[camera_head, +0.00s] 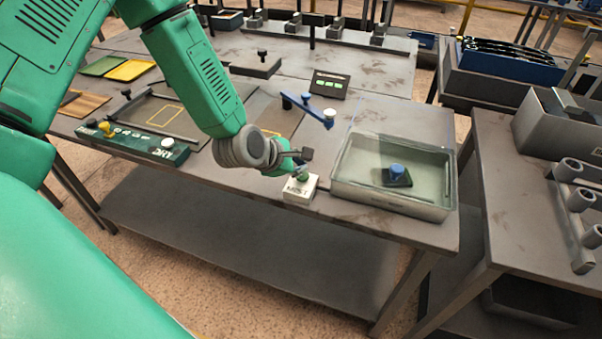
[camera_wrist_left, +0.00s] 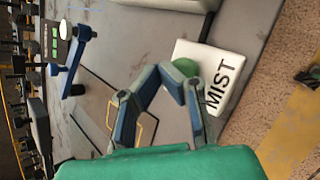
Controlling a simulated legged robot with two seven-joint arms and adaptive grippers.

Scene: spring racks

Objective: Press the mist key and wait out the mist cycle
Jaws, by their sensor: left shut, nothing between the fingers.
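The mist key is a green button (camera_wrist_left: 185,67) on a white box marked MIST (camera_wrist_left: 222,82). In the head view the white box (camera_head: 300,191) stands near the front edge of the table, left of a clear-walled tank (camera_head: 440,212). My left gripper (camera_wrist_left: 163,72) is shut and empty. Its fingertips are right at the green button and partly cover it in the wrist view. I cannot tell whether they touch it or press it down. In the tank a blue knob (camera_head: 398,170) sits on a dark block. My right gripper is not in view.
A small dark panel with green lights (camera_head: 330,84) stands behind, near a blue arm with a white cap (camera_head: 329,115). A green control box (camera_head: 140,143) lies at the left. A second table (camera_head: 495,200) with grey fittings is at the right.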

